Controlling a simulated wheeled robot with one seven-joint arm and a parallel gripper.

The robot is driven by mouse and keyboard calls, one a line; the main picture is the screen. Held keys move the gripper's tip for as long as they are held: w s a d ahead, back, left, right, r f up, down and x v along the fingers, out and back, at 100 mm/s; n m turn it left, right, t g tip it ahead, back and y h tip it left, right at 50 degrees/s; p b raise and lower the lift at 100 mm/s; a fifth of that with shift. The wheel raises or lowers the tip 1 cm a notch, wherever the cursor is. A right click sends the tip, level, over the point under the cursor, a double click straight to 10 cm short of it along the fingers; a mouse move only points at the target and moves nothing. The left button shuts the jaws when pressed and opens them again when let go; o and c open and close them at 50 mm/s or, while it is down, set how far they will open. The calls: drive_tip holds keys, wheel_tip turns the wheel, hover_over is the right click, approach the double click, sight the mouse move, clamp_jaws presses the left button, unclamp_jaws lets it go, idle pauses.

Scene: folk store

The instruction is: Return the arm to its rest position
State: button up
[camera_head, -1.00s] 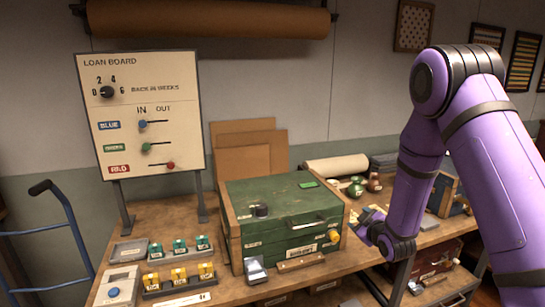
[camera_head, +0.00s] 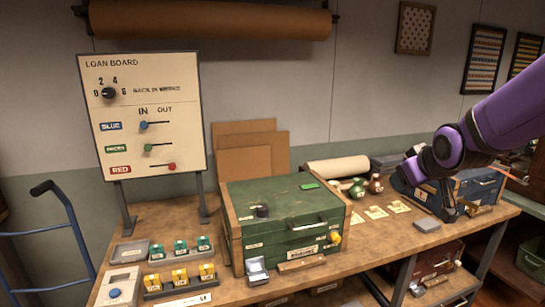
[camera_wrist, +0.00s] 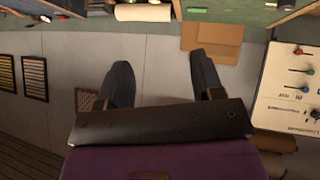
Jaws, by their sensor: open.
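My purple arm comes in from the right edge in the head view, bent over the right end of the workbench. My gripper (camera_head: 424,200) is at its end, in front of the dark blue chest (camera_head: 475,188). In the wrist view, my gripper (camera_wrist: 160,70) shows two dark fingers spread apart with nothing between them. The wrist view is upside down and faces the wall, with the brown cardboard sheets (camera_wrist: 214,38) and the loan board (camera_wrist: 295,92) in it.
The green chest (camera_head: 285,218) stands mid-bench. Coloured blocks sit in trays (camera_head: 180,288) at front left. A blue hand truck (camera_head: 62,235) stands left. Open room shows above the bench.

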drive_tip(key=s+r+m+g, duration=0.1)
drive_tip(key=s+r+g, duration=0.1)
drive_tip(key=s, duration=1.1)
drive_tip(key=s+r+m+g, duration=0.2)
drive_tip(key=s+r, duration=0.2)
drive_tip(key=s, duration=0.8)
drive_tip(key=shift+s+a+m, duration=0.3)
drive_tip(key=shift+s+a, duration=0.05)
drive_tip(key=shift+s, duration=0.05)
